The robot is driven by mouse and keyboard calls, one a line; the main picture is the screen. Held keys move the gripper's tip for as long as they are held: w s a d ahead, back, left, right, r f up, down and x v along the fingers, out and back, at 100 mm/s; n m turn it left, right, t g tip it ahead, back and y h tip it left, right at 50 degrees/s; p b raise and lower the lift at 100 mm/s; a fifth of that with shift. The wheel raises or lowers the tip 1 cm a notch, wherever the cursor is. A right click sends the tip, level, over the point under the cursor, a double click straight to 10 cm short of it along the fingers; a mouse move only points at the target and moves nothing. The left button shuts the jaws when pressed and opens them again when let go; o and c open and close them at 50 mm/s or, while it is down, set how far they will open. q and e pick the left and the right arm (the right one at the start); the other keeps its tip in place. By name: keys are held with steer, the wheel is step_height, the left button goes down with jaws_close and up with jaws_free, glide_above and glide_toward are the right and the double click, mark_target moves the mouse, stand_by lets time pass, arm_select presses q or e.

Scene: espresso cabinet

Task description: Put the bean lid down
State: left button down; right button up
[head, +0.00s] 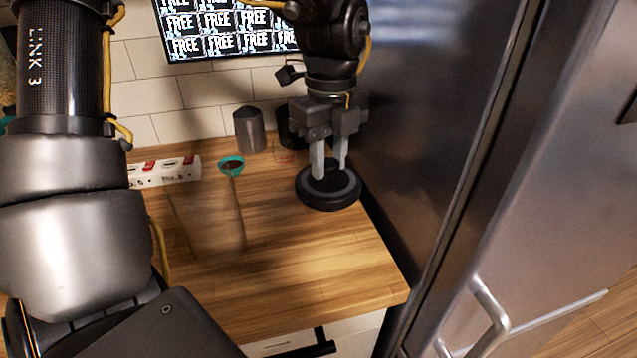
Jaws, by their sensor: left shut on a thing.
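The bean lid (313,202) looks like a round black disc with a dark grey top. It is at the right side of the wooden counter, close to the tall metal cabinet. My left gripper (329,173) points down from above and its two pale fingers are shut on the middle of the lid. The lid lies about flat, at or just above the counter; I cannot tell whether its underside touches the wood. My right gripper does not show.
A grey metal canister (249,131), a teal-rimmed cup (231,165) and a white power strip (165,173) stand towards the back wall. The metal cabinet (440,110) bounds the right. The counter's front right (330,265) is clear.

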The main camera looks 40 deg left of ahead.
arm_select(q)
steer(key=w+a+f, duration=0.1)
steer(key=f, duration=0.2)
steer(key=w+a+f, duration=0.1)
steer(key=a+f, duration=0.1)
steer(key=f, duration=0.1)
steer(key=w+a+f, duration=0.1)
steer(key=a+f, duration=0.1)
steer(key=f, duration=0.1)
steer(key=shift+w+a+f, duration=0.2)
steer(key=shift+w+f, duration=0.1)
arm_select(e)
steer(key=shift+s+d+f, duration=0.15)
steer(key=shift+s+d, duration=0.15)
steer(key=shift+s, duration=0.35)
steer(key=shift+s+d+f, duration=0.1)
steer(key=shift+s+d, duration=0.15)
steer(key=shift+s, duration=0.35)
arm_select(q)
steer(key=shift+s, duration=0.1)
steer(key=shift+f, duration=0.1)
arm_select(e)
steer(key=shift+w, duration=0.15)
